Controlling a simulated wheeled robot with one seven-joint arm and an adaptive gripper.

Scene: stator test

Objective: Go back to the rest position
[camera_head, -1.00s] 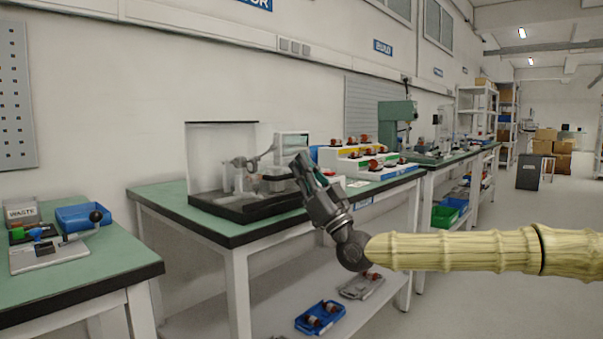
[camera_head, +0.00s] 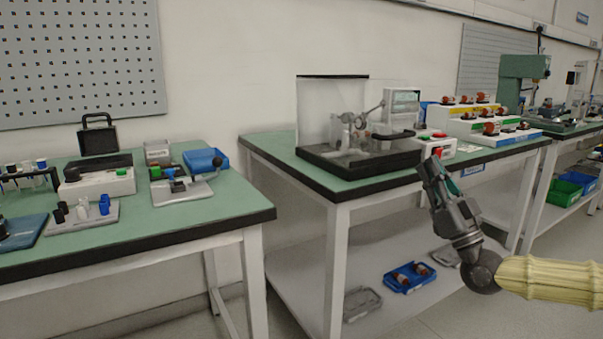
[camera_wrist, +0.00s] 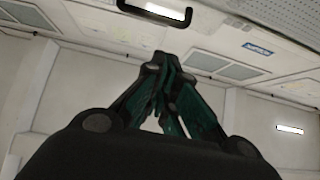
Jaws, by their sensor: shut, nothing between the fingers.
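My gripper (camera_head: 432,165) is at the right of the head view, raised in front of the middle workbench (camera_head: 362,182) and pointing up. It holds nothing. In the wrist view my gripper (camera_wrist: 163,62) has its fingers together, with the ceiling and upper wall behind them. The arm reaches in from the right edge of the head view.
The left bench (camera_head: 232,209) bears a blue bin (camera_head: 203,159) and several small devices. The middle bench bears a test rig with a black base (camera_head: 372,164) and a tiered rack (camera_head: 478,122) of small parts. A blue tray (camera_head: 410,277) lies on the lower shelf.

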